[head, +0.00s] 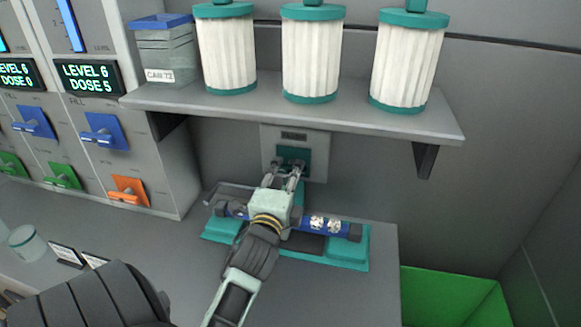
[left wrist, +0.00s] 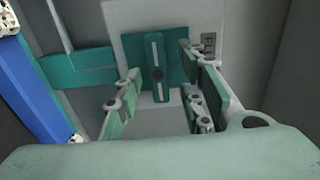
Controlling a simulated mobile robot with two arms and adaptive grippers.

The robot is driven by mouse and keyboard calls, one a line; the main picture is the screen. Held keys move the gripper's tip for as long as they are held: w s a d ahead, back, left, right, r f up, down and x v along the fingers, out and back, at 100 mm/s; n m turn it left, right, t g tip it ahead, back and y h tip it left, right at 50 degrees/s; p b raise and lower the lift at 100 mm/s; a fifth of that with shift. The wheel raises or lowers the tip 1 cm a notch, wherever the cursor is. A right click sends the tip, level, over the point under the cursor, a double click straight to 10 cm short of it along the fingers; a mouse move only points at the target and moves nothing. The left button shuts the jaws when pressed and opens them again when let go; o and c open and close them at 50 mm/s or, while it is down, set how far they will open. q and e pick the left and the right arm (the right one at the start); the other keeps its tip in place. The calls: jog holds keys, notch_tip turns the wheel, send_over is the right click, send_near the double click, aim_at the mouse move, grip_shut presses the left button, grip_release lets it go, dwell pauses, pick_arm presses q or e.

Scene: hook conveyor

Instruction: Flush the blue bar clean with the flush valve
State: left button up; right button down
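The flush valve is a teal plate and handle (head: 293,155) on a grey wall panel under the shelf. In the left wrist view its upright teal handle (left wrist: 157,75) shows between my fingers. My left gripper (head: 284,172) reaches up to the valve with its fingers apart, one on each side of the handle; I cannot tell whether they touch it. The blue bar (head: 347,228) lies across a teal cradle (head: 350,258), with whitish speckled patches on it. My gripper hides its middle. It also shows in the left wrist view (left wrist: 32,98). My right gripper is not in view.
Dispensers with blue, green and orange levers (head: 128,190) stand at left. A green bin (head: 455,297) is at lower right. A small jar (head: 25,242) stands at left.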

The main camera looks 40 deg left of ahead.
aim_at(290, 171)
pick_arm(q)
jog(key=x, duration=0.2)
jog(key=shift+w+a+f, duration=0.1)
jog(key=shift+w+a, duration=0.05)
jog(key=shift+w, duration=0.2)
jog(key=shift+w+a, duration=0.15)
jog(key=shift+w, duration=0.05)
jog(key=shift+c, duration=0.5)
jog(key=c, duration=0.5)
grip_shut()
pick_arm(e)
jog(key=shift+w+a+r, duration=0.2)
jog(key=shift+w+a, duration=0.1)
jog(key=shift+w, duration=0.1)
